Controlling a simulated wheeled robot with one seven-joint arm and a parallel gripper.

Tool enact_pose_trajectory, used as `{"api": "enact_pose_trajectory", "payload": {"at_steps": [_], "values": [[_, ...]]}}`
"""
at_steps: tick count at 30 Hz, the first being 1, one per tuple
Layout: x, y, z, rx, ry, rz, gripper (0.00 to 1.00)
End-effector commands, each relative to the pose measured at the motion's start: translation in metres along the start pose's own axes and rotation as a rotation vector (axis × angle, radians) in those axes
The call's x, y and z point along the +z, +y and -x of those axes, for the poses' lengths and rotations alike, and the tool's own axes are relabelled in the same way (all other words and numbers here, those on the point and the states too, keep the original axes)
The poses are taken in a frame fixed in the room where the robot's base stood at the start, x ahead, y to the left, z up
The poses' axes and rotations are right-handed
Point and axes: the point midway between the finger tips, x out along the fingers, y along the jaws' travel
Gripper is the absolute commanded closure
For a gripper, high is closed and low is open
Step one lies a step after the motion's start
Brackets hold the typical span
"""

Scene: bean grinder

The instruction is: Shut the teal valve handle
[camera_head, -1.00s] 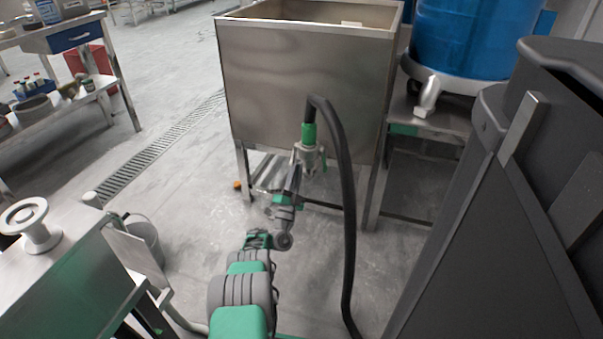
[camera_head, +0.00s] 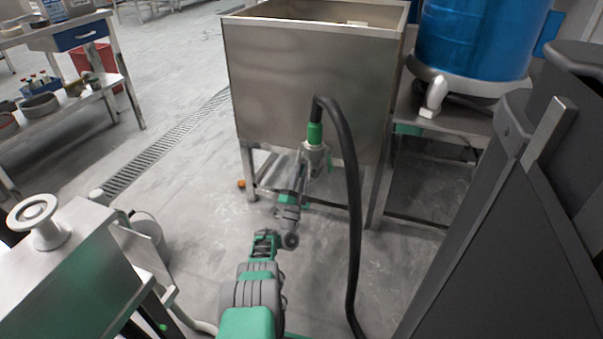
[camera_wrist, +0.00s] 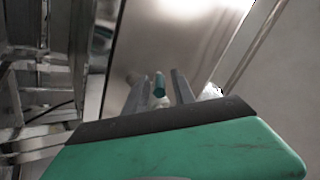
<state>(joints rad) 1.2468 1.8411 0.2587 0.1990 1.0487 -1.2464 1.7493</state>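A small teal piece, which looks like the valve handle (camera_wrist: 159,85), shows in the wrist view against the steel tank wall. My gripper (camera_wrist: 158,76) is open, with one grey finger on each side of the teal piece. A gap shows between the piece and each finger. Whether its depth lies fully between the fingertips I cannot tell. A pale part sits just under it. In the head view my arm reaches up to the front of the steel tank (camera_head: 310,75). The fingers and handle are hard to make out there beside a green collar (camera_head: 315,133).
A black hose (camera_head: 352,210) arcs from the green collar down to the floor. A blue drum (camera_head: 480,40) stands on a metal stand at right. A dark cabinet (camera_head: 480,240) rises close at right. A steel bench (camera_head: 60,275) is at left, with open floor beyond.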

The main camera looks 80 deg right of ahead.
Motion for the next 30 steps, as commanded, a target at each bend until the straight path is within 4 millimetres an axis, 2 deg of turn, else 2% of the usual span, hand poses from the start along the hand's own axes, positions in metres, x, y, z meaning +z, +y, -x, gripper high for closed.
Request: {"api": "enact_pose_trajectory", "payload": {"at_steps": [9, 11, 21, 30], "values": [[0.001, 0.0, 0.003, 0.0, -0.002, 0.0, 0.65], [0.001, 0.0, 0.01, 0.002, -0.004, 0.0, 0.65], [0.001, 0.001, 0.072, 0.001, -0.002, 0.001, 0.65], [0.0, 0.0, 0.079, 0.0, 0.0, 0.0, 0.65]]}}
